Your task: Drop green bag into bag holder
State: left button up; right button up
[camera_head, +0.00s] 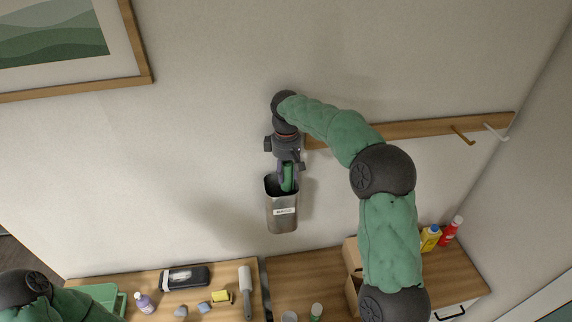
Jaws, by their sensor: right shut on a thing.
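The bag holder (283,215) is a grey, open-topped metal bin with a white label, on the wall in the middle of the head view. My right gripper (287,178) points down at its mouth and is shut on the green bag (288,177). The bag is a narrow green strip between the fingers, and its lower end is hidden by the holder's front wall. My left arm shows at the lower left corner, but its gripper is out of view.
A wooden hook rail (420,127) runs along the wall behind my right arm. Below is a wooden counter (300,268) with a black case (186,277), a lint roller (245,279), a yellow sponge (221,297) and a purple bottle (144,303). Yellow (430,238) and red (451,231) bottles stand right.

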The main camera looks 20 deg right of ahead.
jog(key=shift+w+f, duration=0.1)
jog(key=shift+f, duration=0.9)
jog(key=o, duration=1)
notch_tip(320, 180, up, 12)
